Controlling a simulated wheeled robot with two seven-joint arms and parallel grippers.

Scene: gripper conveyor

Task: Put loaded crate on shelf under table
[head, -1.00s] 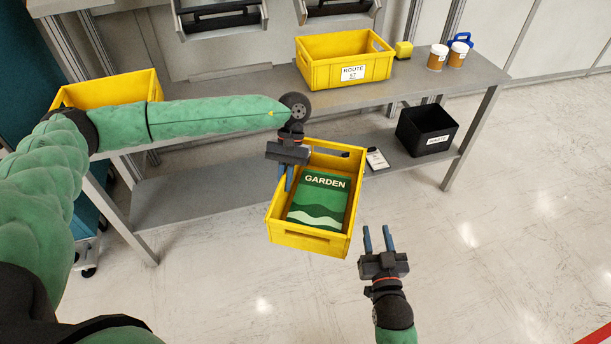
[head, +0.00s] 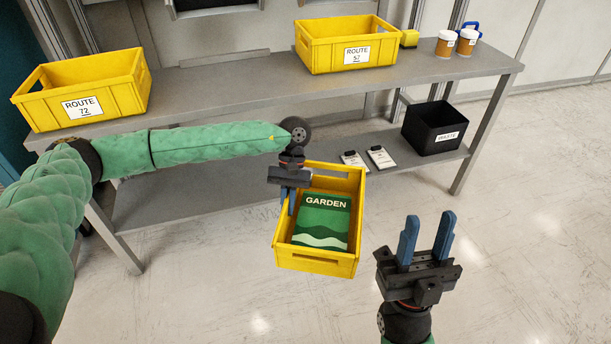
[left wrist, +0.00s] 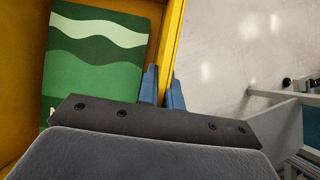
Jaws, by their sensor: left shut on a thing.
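A yellow crate (head: 315,262) holds a green package labelled GARDEN (head: 321,219). The crate hangs in front of the table, above the floor. My left gripper (head: 288,203) is shut on the crate's left wall; the left wrist view shows the crate's wall (left wrist: 171,45) between its blue fingers (left wrist: 162,88). My right gripper (head: 427,240) is open and empty, to the right of the crate and apart from it. The grey table (head: 240,90) has a lower shelf (head: 200,198) beneath its top, partly hidden by my left arm and the crate.
On the tabletop stand crates ROUTE 72 (head: 85,108) and ROUTE 57 (head: 345,55), a small yellow block (head: 409,38) and two brown-and-white cups (head: 446,44). On the shelf's right are a black bin (head: 432,128) and two white-labelled items (head: 381,157). The shelf's left stretch looks clear.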

